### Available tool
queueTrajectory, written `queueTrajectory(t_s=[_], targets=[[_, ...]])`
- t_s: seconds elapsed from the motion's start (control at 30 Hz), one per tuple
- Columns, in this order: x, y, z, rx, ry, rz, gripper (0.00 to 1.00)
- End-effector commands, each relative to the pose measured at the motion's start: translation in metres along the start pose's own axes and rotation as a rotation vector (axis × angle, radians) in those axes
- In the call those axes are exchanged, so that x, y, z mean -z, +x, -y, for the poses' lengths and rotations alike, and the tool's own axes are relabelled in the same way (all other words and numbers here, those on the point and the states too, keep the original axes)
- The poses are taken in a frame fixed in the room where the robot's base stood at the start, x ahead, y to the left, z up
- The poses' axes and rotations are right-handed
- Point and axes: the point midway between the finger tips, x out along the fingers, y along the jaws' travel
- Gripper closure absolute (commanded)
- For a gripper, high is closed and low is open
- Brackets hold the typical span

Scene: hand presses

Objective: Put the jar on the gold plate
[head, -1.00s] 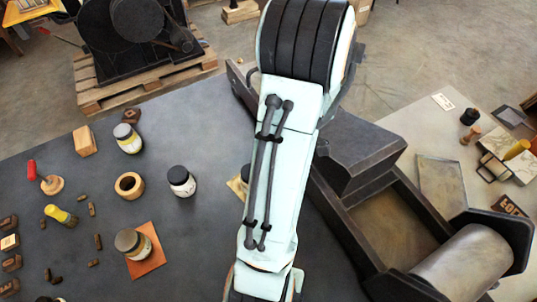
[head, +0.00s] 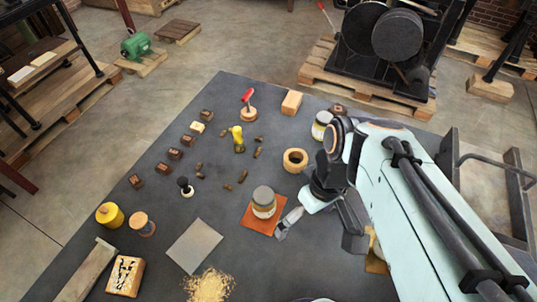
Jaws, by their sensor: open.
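A jar with a grey lid (head: 264,201) stands upright on an orange-copper square plate (head: 250,218) near the middle of the table. Another jar (head: 321,126), pale with a yellowish band, stands farther back, beside my arm. A gold plate (head: 375,262) shows only as a sliver at the edge of my arm; most of it is hidden. My gripper (head: 318,240) is open, with its fingers spread, just right of the copper plate. I see nothing between the fingers. One finger is close to the plate's right edge; I cannot tell whether they touch.
A wooden ring (head: 295,160) lies behind my gripper. A grey square plate (head: 194,246) and wood shavings (head: 208,286) lie at front left. A press frame (head: 515,200) stands at right.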

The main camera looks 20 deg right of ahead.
Motion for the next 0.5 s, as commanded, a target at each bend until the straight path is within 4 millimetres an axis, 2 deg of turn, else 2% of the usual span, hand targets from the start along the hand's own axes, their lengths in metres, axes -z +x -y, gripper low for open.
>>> queueTrajectory(t_s=[0.03,0.1,0.2,0.3,0.5], targets=[[-0.004,-0.002,0.022,-0.020,-0.003,0.013,0.08],[-0.013,-0.004,0.043,-0.042,0.028,0.029,0.08],[-0.024,-0.004,0.059,-0.065,0.061,0.039,0.08],[-0.029,-0.005,0.066,-0.076,0.084,0.042,0.08],[-0.031,-0.004,0.068,-0.079,0.094,0.044,0.08]])
